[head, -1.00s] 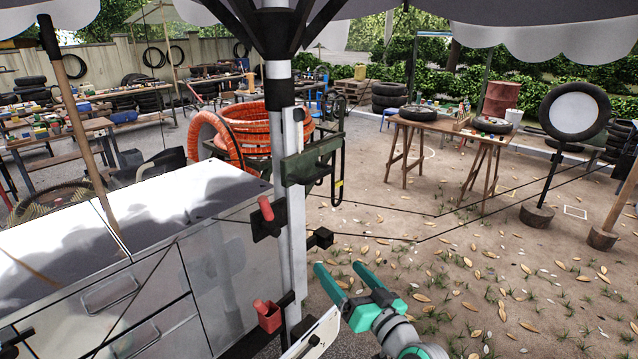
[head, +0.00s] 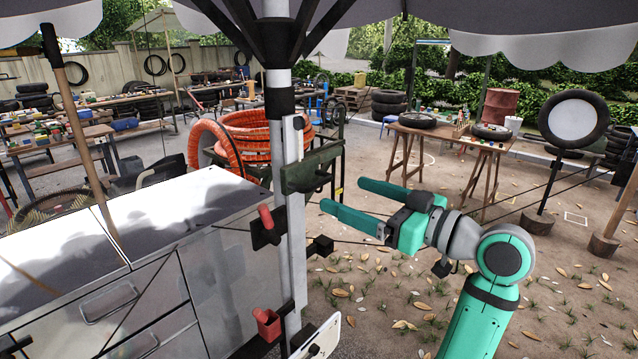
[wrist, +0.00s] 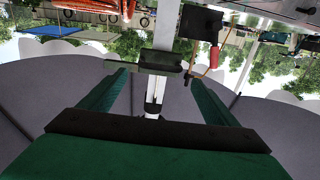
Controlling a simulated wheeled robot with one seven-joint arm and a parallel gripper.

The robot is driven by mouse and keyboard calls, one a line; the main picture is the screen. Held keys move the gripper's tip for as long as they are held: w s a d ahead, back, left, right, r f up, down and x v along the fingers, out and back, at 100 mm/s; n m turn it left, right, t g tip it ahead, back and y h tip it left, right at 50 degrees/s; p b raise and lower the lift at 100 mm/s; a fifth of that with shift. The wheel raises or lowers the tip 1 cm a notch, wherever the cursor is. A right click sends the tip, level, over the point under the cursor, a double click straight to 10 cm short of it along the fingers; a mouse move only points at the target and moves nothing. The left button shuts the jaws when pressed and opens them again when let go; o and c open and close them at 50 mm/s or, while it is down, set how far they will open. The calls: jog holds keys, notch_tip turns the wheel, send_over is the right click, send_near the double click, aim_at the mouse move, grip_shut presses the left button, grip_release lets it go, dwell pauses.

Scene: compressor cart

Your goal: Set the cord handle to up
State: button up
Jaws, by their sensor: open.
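A white post (head: 283,262) stands at the cart's corner. A red grip (head: 266,217) on a black plate is on its left side, tilted upward; it also shows in the wrist view (wrist: 214,57). A dark green block (head: 303,178) with a black knob is higher on the post, and it shows between my fingers in the wrist view (wrist: 139,63). I cannot tell for sure which part is the cord handle. My gripper (head: 340,195) is open and empty, right of the post, its fingers pointing left toward it, apparently touching nothing.
A red cup-like part (head: 267,325) and a black block (head: 320,245) stick out from the post lower down. The grey cart (head: 225,275) is at the left. Orange hose coils (head: 258,125) are behind the post. Open ground lies to the right.

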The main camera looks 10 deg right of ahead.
aim_at(322, 184)
jog(key=x, duration=0.9)
jog(key=shift+f, duration=0.1)
